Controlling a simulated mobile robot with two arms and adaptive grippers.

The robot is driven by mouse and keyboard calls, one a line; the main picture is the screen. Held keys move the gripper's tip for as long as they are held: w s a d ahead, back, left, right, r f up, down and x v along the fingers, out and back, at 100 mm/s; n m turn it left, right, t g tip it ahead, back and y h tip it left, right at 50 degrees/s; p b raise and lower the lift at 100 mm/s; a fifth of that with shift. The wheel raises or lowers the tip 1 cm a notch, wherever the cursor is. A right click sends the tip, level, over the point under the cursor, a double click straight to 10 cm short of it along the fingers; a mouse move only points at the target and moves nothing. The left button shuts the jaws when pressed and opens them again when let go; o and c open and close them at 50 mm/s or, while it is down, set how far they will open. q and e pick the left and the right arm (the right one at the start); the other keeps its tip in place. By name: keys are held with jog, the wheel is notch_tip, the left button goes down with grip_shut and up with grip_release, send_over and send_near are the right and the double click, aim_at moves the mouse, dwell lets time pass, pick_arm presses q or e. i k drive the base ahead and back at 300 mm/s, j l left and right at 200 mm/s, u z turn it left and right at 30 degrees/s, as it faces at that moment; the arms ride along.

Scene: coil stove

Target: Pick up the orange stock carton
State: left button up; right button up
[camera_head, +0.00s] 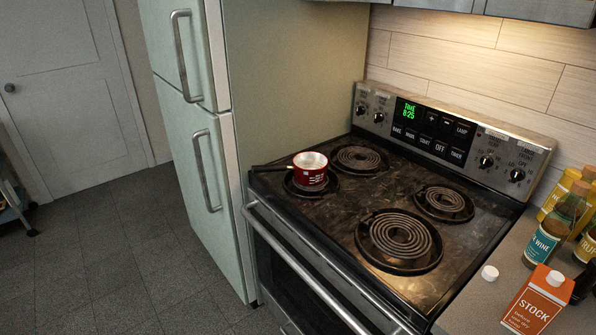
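The orange stock carton (537,303) is at the bottom right of the head view, on the counter (475,308) right of the stove. The bottom of the carton is near the frame's lower edge. Neither of my grippers can be made out in this view.
Bottles, one labelled WINE (541,246), stand close behind the carton. A small white object (489,273) lies to its left. A red pot (310,172) sits on the coil stove (385,205). A pale green fridge (205,130) stands left.

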aim_at(546, 293)
jog(key=z, duration=1.55)
jog(key=j+z, duration=0.1)
jog(key=j, duration=0.5)
